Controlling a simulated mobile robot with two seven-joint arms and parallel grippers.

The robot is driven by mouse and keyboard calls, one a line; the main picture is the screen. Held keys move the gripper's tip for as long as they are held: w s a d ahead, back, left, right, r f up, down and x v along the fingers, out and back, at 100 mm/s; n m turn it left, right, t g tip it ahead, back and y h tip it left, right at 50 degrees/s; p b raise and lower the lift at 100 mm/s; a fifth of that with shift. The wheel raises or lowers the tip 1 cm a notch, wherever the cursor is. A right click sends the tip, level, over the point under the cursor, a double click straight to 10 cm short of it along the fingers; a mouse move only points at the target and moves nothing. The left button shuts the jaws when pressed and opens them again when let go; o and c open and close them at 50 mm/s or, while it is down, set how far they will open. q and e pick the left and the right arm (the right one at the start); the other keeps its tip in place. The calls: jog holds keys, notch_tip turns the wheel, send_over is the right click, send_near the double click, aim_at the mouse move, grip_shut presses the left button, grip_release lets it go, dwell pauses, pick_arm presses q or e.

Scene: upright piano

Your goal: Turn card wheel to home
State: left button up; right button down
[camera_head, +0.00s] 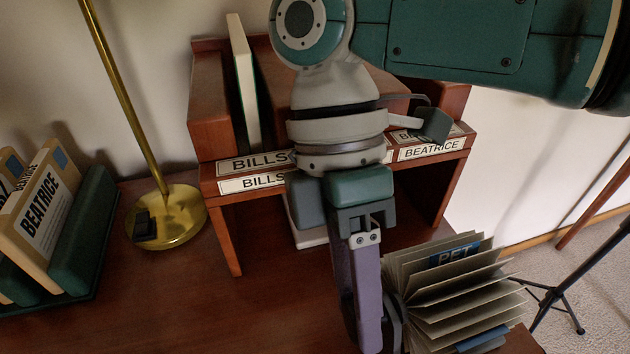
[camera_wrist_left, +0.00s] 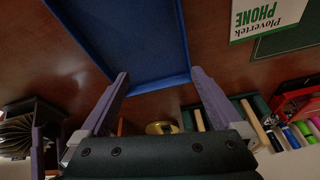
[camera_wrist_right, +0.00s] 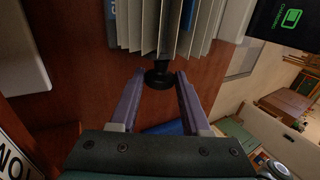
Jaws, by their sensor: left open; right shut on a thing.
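The card wheel (camera_head: 448,292) stands on the desk at the lower right of the head view, its cream cards fanned out. A card with a blue "PET" label (camera_head: 455,254) faces up near the top. Its dark knob (camera_wrist_right: 158,78) shows in the right wrist view, below the fanned cards (camera_wrist_right: 165,25). My right gripper (camera_wrist_right: 158,84) is shut on this knob at the wheel's side; in the head view its purple fingers (camera_head: 366,300) point down. My left gripper (camera_wrist_left: 160,80) is open and empty above the desk. The wheel also shows at the left wrist view's left edge (camera_wrist_left: 18,130).
A wooden shelf (camera_head: 222,185) with "BILLS" and "BEATRICE" labels stands behind the right arm. A brass lamp (camera_head: 185,220) and a card rack (camera_head: 80,235) are left. A blue tray (camera_wrist_left: 125,65) lies beneath the left gripper.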

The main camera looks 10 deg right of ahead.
jog(key=shift+c, duration=1.9)
grip_release()
jog(key=v, duration=1)
jog(key=shift+c, duration=0.2)
